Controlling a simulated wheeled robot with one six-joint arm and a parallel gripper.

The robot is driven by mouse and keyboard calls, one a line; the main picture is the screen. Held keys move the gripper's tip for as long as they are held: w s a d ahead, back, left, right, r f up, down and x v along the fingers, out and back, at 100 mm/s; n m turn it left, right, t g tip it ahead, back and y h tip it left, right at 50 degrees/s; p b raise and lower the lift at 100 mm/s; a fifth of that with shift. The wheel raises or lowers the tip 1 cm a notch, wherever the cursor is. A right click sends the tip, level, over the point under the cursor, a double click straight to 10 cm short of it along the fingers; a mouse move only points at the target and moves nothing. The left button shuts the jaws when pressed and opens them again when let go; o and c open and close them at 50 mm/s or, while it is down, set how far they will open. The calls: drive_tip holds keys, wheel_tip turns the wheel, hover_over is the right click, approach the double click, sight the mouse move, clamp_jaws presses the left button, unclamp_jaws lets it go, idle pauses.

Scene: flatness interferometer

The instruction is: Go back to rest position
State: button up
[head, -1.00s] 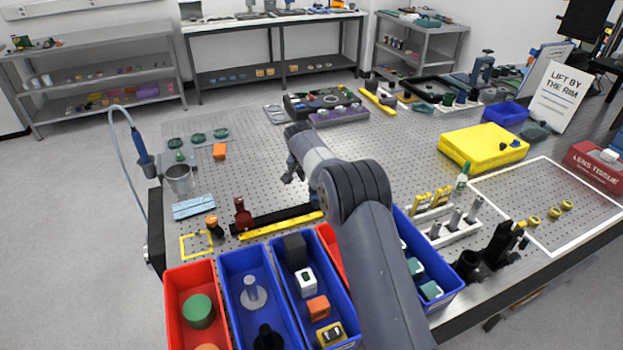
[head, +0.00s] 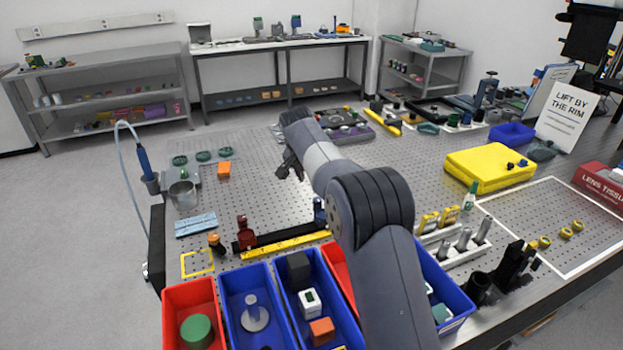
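My gripper (head: 289,172) is at the end of my grey arm, above the middle of the perforated optical table (head: 262,196). Its fingers point down and to the left and look small and dark. I see nothing held between them, but whether they are apart or closed is too small to tell. My arm reaches forward from the lower right and hides part of the table and bins behind it.
Red and blue bins (head: 190,293) line the near edge. A yellow bar (head: 285,246), a metal cup (head: 183,193) and an orange block (head: 223,169) are left of my arm. A yellow case (head: 487,170) and a sign (head: 568,116) stand right. Table space left of my gripper is fairly clear.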

sight(316, 201)
drive_tip(key=p+x, duration=0.2)
drive_tip(key=x, duration=0.8)
drive_tip(key=shift+w+f+p, duration=0.1)
drive_tip(key=shift+f+p, duration=0.2)
drive_tip(key=shift+p, duration=0.1)
drive_tip(key=shift+d+n+p, duration=0.1)
drive_tip(key=shift+n+p, duration=0.3)
drive_tip(key=shift+n, duration=0.2)
drive_tip(key=shift+f+y, duration=0.1)
drive_tip(key=shift+y, duration=0.2)
